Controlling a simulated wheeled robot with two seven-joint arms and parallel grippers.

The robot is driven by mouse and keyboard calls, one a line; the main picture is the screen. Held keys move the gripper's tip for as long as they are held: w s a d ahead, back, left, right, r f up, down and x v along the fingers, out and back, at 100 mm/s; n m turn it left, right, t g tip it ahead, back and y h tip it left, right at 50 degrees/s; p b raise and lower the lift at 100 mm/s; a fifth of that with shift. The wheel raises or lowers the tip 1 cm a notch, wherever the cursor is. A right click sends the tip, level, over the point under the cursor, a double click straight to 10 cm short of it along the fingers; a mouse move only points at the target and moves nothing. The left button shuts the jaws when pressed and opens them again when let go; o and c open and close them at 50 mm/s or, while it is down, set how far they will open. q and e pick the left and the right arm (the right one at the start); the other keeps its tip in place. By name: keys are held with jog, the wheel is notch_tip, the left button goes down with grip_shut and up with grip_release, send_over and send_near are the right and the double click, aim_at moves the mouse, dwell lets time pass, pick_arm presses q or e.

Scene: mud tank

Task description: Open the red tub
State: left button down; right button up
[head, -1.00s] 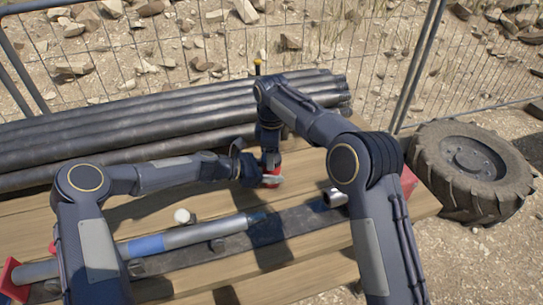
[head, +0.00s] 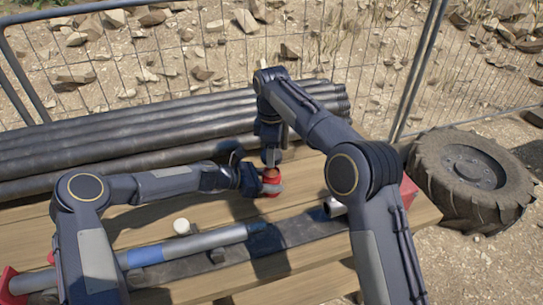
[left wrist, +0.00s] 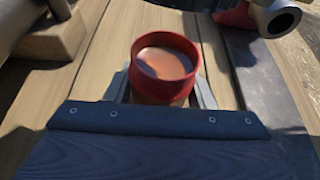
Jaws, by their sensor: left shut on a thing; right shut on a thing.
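The red tub (head: 270,188) stands on the wooden bench top in the middle of the head view. In the left wrist view the tub (left wrist: 165,85) shows its round red rim and an orange-brown surface inside, with no lid across it. My left gripper (head: 262,184) is shut around the tub's sides, one finger on each side in the left wrist view. My right gripper (head: 271,160) points down just above the tub and is shut. What it holds, seemingly the lid, is hidden in the head view and outside the left wrist view.
Dark pipes (head: 120,135) lie stacked behind the tub. A tyre (head: 470,175) lies right of the bench. A wire fence (head: 190,60) runs behind.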

pick_arm(q)
jog(key=c, duration=0.6)
grip_release()
jog(key=shift+o, duration=0.2)
